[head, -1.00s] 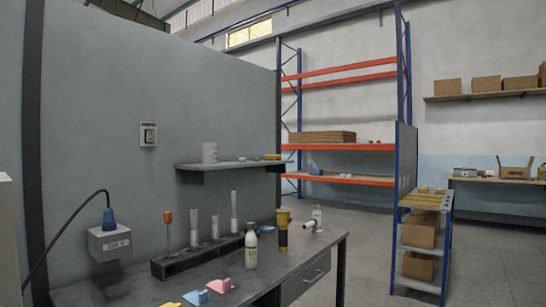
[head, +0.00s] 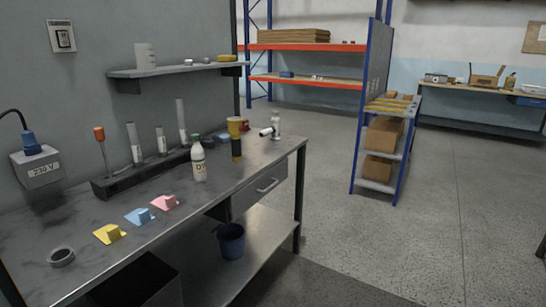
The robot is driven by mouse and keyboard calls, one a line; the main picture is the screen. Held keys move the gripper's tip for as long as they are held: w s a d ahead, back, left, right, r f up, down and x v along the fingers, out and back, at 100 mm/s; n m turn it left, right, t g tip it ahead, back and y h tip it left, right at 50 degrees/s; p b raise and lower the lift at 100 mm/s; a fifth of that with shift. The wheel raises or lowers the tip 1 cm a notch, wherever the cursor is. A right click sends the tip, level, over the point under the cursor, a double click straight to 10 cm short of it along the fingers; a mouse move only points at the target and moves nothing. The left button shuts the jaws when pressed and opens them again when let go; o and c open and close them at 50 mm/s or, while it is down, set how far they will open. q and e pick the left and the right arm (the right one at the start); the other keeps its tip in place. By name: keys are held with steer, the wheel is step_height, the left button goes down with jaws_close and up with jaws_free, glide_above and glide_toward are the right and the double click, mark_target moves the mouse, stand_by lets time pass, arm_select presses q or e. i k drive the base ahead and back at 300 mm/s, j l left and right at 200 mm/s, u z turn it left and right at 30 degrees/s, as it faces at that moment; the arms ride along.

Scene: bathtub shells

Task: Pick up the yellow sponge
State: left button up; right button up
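A small flat yellow block (head: 227,58) lies at the right end of the grey wall shelf (head: 170,70); it looks like a sponge, but it is too small to be sure. A yellow wedge-shaped piece (head: 109,234) lies on the dark workbench (head: 205,210) near its front edge, beside similar blue (head: 141,216) and pink (head: 164,202) pieces. Neither of my grippers is in view.
A white bottle (head: 199,160), a yellow-and-black cylinder (head: 235,140) and a rack of tubes (head: 112,188) stand on the bench. A blue bucket (head: 231,242) sits on its lower shelf. A blue-framed cart (head: 385,145) stands right; the floor (head: 400,240) before it is clear.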

mark_target(221, 59)
steer(key=i+l+z, duration=0.3)
steer(key=i, duration=0.15)
steer(key=i+l+z, duration=0.25)
steer(key=i, duration=0.2)
steer(key=i+z, duration=0.3)
steer(key=i, duration=0.15)
steer(key=i+j+z, duration=0.15)
steer(key=i, duration=1.3)
steer(key=i+u, duration=0.15)
steer(key=i, duration=0.35)
steer(key=i+l+u, duration=0.1)
steer(key=i, duration=0.35)
steer(key=i+l+u, duration=0.15)
steer(key=i, duration=0.35)
steer(key=i+j+u, duration=0.15)
steer(key=i+u, duration=0.75)
steer(key=i, duration=0.2)
steer(key=i+l+u, duration=0.3)
steer(key=i+u, duration=0.8)
steer(key=u, duration=0.2)
steer(key=i+l+u, duration=0.2)
steer(key=i+u, duration=0.25)
steer(key=i+l+u, duration=0.15)
steer(key=u, duration=0.3)
steer(key=l, duration=0.1)
